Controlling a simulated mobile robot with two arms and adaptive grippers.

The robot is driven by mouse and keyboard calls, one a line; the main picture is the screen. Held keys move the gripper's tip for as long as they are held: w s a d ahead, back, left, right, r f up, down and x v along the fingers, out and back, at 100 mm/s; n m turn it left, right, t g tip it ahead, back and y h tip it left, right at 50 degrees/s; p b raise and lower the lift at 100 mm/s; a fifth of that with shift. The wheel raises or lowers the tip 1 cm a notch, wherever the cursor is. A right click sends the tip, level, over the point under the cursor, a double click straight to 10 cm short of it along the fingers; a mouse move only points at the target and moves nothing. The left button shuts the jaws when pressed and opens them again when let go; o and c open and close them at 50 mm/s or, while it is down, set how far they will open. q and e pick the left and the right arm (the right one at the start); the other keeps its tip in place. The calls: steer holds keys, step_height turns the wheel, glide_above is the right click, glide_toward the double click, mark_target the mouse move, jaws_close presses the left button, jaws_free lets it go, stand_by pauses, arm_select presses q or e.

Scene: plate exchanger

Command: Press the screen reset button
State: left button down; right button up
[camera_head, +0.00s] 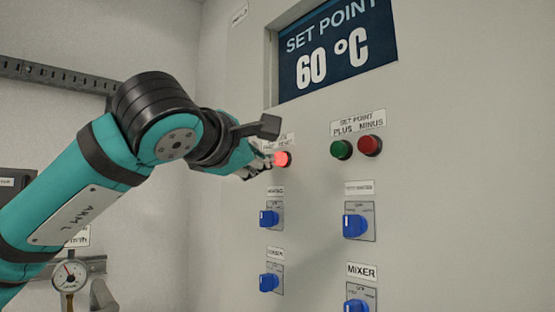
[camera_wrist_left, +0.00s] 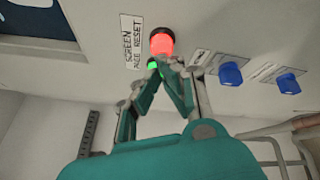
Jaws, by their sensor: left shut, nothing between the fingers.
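The screen reset button (camera_head: 282,159) is a round, lit red button on the grey panel, below the screen. In the left wrist view the red button (camera_wrist_left: 162,43) glows beside a label reading "SCREEN PAGE RESET" (camera_wrist_left: 132,42). My left gripper (camera_head: 262,166) is shut and empty, with its fingertips right at the button. In the left wrist view the closed fingertips (camera_wrist_left: 158,64) lie at the button's lower edge; I cannot tell whether they touch it. The arm partly hides the button's label in the head view. My right gripper is not in view.
The screen (camera_head: 337,50) reads "SET POINT 60 °C". A green button (camera_head: 341,149) and a dark red button (camera_head: 370,145) sit right of the lit one. Several blue rotary switches, such as this blue switch (camera_head: 268,218), stick out below. A gauge (camera_head: 70,275) stands at lower left.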

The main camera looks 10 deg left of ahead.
arm_select(q)
steer(key=shift+w+d, duration=0.25)
steer(key=shift+w, duration=0.05)
stand_by(0.9)
steer(key=shift+s+a, duration=0.1)
steer(key=shift+s+a+b, duration=0.45)
steer(key=shift+s, duration=0.05)
stand_by(0.4)
steer(key=s+a+b, duration=0.1)
steer(key=s, duration=0.1)
steer(key=s+a+b, duration=0.1)
steer(key=s+a, duration=0.1)
stand_by(0.3)
